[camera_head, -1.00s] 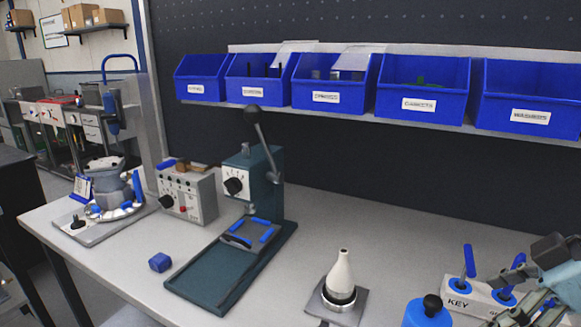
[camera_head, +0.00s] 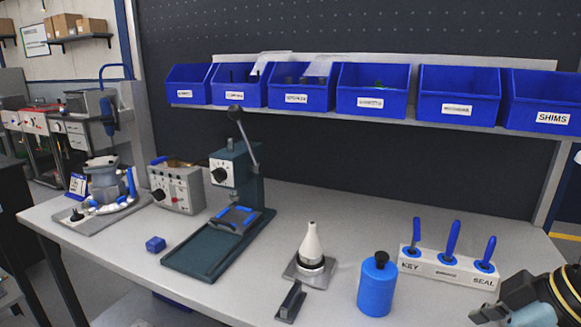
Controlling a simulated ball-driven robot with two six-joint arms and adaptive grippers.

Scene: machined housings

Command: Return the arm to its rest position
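My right arm comes in at the lower right corner. Its gripper (camera_head: 488,314) is partly cut off by the bottom edge, and I cannot tell whether it is open or shut. It is in front of the tool block (camera_head: 445,265), apart from it, with no held object visible. The white block carries three blue-handled tools standing upright, with "KEY" at its left end and "SEAL" at its right end. My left gripper is not in view.
A blue bottle (camera_head: 376,287), a white cone on a square base (camera_head: 311,246), and a small dark stand (camera_head: 291,301) are on the bench. Blue bins (camera_head: 457,97) line the shelf.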

